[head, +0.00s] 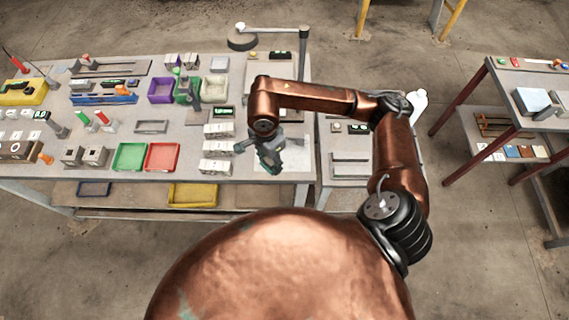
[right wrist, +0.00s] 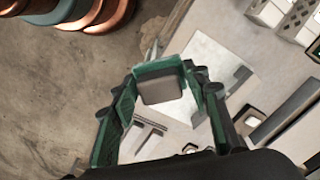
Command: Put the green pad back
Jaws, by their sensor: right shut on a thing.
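My right gripper (head: 270,164) hangs over the front right part of the long grey workbench. In the right wrist view its two fingers (right wrist: 160,78) are shut on a small block with green edges and a grey face (right wrist: 162,89). I take this to be the green pad; its colour blends with the greenish fingers. Below it is a pale flat plate (right wrist: 207,62) on the bench top. I cannot tell whether the block touches the plate. My left gripper is not in view.
White boxes (head: 217,147) stand just left of the gripper. Green (head: 129,156) and red (head: 162,156) trays lie further left. Purple, green and pale bins stand behind them. A lamp arm (head: 270,30) rises at the back. A side table stands at right, beyond open floor.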

